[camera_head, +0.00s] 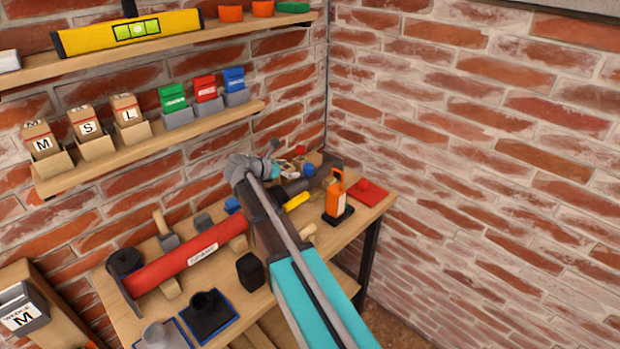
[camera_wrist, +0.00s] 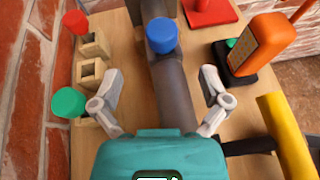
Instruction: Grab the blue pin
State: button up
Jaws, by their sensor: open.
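The blue pin (camera_wrist: 162,36) is a short round blue cylinder with a flat top, ahead of my gripper in the wrist view. It also shows as a small blue shape on the bench in the head view (camera_head: 309,169). My gripper (camera_wrist: 160,92) is open and empty, with one finger on each side of a dark grey pipe. The blue pin lies beyond the fingertips, roughly centred between them, and neither finger touches it. It overlaps the dark pipe in view; its lower end is hidden.
A green pin (camera_wrist: 68,102) and a red pin (camera_wrist: 75,22) stand by wooden blocks (camera_wrist: 90,72) on the left. An orange device (camera_wrist: 258,44) on a black base and a yellow tool (camera_wrist: 287,135) are on the right. Brick walls border the workbench (camera_head: 378,212).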

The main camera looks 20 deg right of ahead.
aim_at(305, 167)
jog(key=shift+b+x, duration=0.4)
jog(key=shift+x, duration=1.2)
jog(key=shift+b+x, duration=0.9)
jog(key=shift+x, duration=1.7)
jog(key=shift+s, duration=0.1)
grip_shut()
jog(key=shift+r, duration=0.15)
notch_tip(305, 167, up, 10)
jog(key=p, duration=1)
